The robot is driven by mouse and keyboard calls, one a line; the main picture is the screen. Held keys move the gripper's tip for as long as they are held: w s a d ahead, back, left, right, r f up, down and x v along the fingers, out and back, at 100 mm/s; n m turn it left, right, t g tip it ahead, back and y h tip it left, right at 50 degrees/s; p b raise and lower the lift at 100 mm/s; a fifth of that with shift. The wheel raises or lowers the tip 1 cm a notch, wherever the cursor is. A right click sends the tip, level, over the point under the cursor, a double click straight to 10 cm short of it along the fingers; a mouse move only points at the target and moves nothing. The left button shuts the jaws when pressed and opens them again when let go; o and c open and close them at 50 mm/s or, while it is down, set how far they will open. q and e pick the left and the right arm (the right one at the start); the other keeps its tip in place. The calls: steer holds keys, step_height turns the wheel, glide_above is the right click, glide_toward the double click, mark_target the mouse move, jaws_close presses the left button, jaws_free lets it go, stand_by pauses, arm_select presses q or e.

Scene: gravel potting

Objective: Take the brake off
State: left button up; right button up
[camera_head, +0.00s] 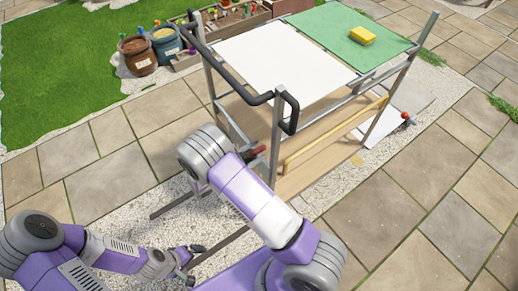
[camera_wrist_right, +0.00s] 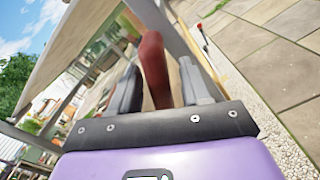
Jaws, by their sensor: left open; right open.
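The brake appears to be a red lever (camera_head: 259,150) at the near leg of the cart (camera_head: 279,135). In the right wrist view the red lever (camera_wrist_right: 153,62) stands between the two fingers of my right gripper (camera_wrist_right: 160,80). The fingers are apart, one on each side of it; I cannot tell whether either touches it. In the head view my right arm hides most of that gripper. My left gripper (camera_head: 190,263) is open and empty, low over the gravel in front of the cart.
The cart top holds a white panel (camera_head: 275,60) and a green mat (camera_head: 330,32) with a yellow sponge (camera_head: 362,35). A black push handle (camera_head: 235,85) runs along its left side. Two pots (camera_head: 138,55) stand at the back left. Paving right of the cart is clear.

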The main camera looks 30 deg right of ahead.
steer(key=shift+w+d, duration=0.1)
steer(key=shift+d, duration=0.9)
steer(key=shift+c, duration=0.5)
jaws_close()
